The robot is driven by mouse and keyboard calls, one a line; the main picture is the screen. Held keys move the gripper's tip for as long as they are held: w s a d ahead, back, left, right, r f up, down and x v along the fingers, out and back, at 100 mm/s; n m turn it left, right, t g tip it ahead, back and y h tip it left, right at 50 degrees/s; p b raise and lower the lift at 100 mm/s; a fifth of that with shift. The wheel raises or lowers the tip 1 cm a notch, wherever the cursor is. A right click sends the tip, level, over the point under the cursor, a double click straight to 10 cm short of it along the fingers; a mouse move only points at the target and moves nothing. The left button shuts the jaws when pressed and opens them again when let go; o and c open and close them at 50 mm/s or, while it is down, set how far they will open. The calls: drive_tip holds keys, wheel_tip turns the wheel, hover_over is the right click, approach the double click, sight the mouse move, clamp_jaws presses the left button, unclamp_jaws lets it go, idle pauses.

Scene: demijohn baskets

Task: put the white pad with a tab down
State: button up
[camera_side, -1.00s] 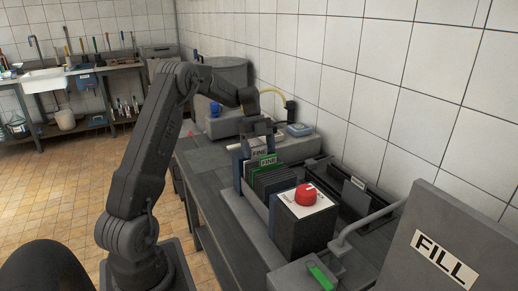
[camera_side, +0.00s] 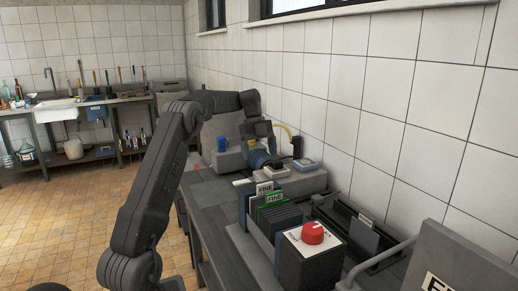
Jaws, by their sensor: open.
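A white pad with a tab marked FINE (camera_side: 264,187) stands upright at the far end of a row of pads in the grey rack. Directly in front of it is a green pad, also marked FINE (camera_side: 274,198), with several dark pads nearer the camera. My gripper (camera_side: 262,163) is open, just above and behind the white pad's tab in the picture. It appears empty. The lower part of the white pad is hidden by the pads in front, and the fingertips are small and dark against the background.
A dark box with a red knob (camera_side: 312,233) stands at the near end of the rack (camera_side: 245,240). A dark trough (camera_side: 350,222) lies to the right by the tiled wall. Grey machinery (camera_side: 232,155) stands behind my gripper. The bench top left of the rack is clear.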

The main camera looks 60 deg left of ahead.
drive_tip(key=s+d+r+n+t+y, duration=0.15)
drive_tip(key=d+r+n, duration=0.25)
drive_tip(key=d, duration=0.6)
drive_tip(key=s+d+r+n+y, duration=0.2)
drive_tip(key=s+d+r+n, duration=0.15)
drive_tip(key=d, duration=0.75)
drive_tip(key=s+d+f+n+t, duration=0.2)
drive_tip(key=s+d+f+n, duration=0.1)
drive_tip(key=s+d+n, duration=0.2)
drive_tip(key=s+d+f+n+t+y, duration=0.1)
drive_tip(key=s+d+f+n+t, duration=0.1)
drive_tip(key=s+d+n, duration=0.3)
drive_tip(key=s+d+f, duration=0.1)
drive_tip(key=s+d, duration=0.3)
drive_tip(key=s, duration=0.1)
drive_tip(key=shift+s, duration=0.35)
drive_tip(key=shift+n, duration=0.25)
